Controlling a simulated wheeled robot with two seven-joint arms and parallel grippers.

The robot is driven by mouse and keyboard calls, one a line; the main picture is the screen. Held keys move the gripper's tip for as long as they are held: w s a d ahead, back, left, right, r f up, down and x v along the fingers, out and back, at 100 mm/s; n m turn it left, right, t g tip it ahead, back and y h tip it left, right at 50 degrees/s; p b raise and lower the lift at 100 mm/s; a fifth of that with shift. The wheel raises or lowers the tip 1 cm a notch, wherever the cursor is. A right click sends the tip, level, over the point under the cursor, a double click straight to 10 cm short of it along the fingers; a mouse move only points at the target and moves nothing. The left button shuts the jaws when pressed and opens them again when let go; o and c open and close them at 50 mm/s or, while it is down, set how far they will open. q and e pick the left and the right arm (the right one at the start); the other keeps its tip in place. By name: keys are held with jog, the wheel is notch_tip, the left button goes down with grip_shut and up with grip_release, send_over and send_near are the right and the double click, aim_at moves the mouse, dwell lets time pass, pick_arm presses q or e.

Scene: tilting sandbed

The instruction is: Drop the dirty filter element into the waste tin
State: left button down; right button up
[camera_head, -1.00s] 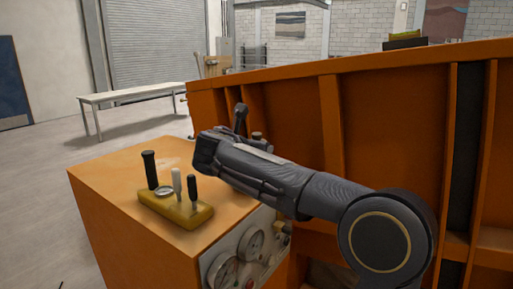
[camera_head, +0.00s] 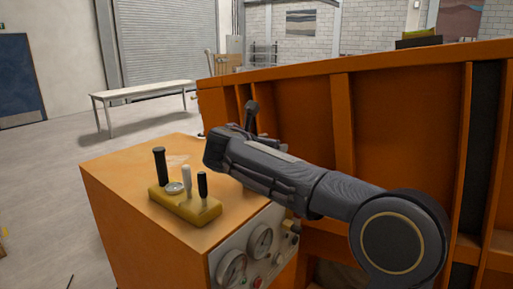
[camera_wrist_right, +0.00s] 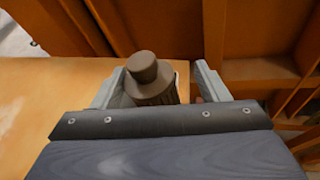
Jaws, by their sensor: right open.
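A brown ribbed cylinder with a narrower cap, which looks like the dirty filter element (camera_wrist_right: 150,82), stands between the two fingers of my right gripper (camera_wrist_right: 160,72) in the right wrist view. The gripper is open, with a finger on each side of it. Its lower part is hidden by the gripper body, and I cannot tell whether a finger touches it. In the head view my right arm reaches over the orange console (camera_head: 125,170), and its fingers are hidden. I see no waste tin. My left gripper is not in view.
A yellow lever block (camera_head: 190,210) stands on the console, with gauges (camera_head: 260,240) on the console's side. A tall orange ribbed wall (camera_head: 400,120) rises beside and behind my arm. A dark lever (camera_head: 251,113) stands behind the arm. A white bench (camera_head: 143,93) is farther off, with open floor around it.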

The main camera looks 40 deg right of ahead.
jog(key=b+v, duration=0.2)
jog(key=v, duration=1)
jog(key=s+a+f+m+g+y, duration=0.1)
jog(key=s+f+m+y, duration=0.5)
jog(key=f, duration=0.5)
jog(key=s+a+f+m+g+y, duration=0.1)
jog(key=s+f+m+y, duration=0.35)
jog(key=s+f, duration=0.45)
jog(key=s+a+f+m+t+y, duration=0.1)
jog(key=s+a+f+m+y, duration=0.5)
jog(key=a+f+m, duration=0.4)
jog(key=s+a+m, duration=0.1)
jog(key=m, duration=0.3)
jog(key=shift+s+a+f, duration=0.15)
jog(key=shift+s+a, duration=0.1)
jog(key=shift+s, duration=0.1)
jog(key=shift+y, duration=0.25)
jog(key=shift+c, duration=0.3)
